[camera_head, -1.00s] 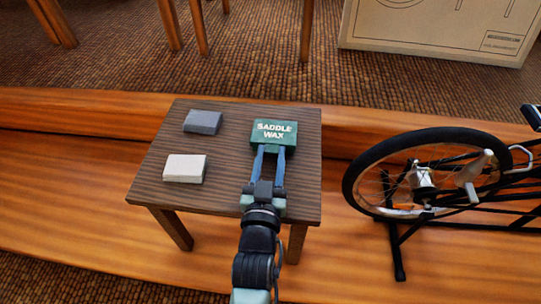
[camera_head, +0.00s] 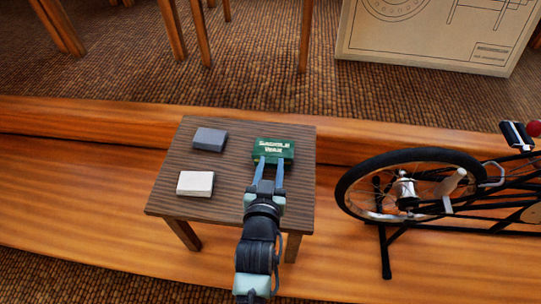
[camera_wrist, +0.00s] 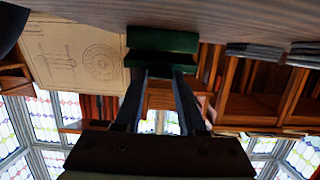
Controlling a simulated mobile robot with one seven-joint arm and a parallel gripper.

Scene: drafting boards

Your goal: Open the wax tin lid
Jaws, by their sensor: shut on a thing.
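The wax tin (camera_head: 274,147) is a green box with pale lettering on top, at the right part of the small dark wooden table (camera_head: 225,208). My gripper (camera_head: 271,161) reaches it from the front, its two blue fingers at the tin's near side. In the wrist view, which is upside down, the green tin (camera_wrist: 162,40) hangs at top centre under the tabletop. A dark band runs between its body and the lid (camera_wrist: 160,66) at the fingertips. The gripper is shut on the lid's near edge, with its fingers apart. I cannot tell how far the lid is raised.
A grey block (camera_head: 210,139) and a white block (camera_head: 195,183) lie on the table's left half. A bicycle wheel (camera_head: 345,190) on a black stand is right of the table. A large drawing board (camera_head: 425,35) stands behind. The tabletop's middle is clear.

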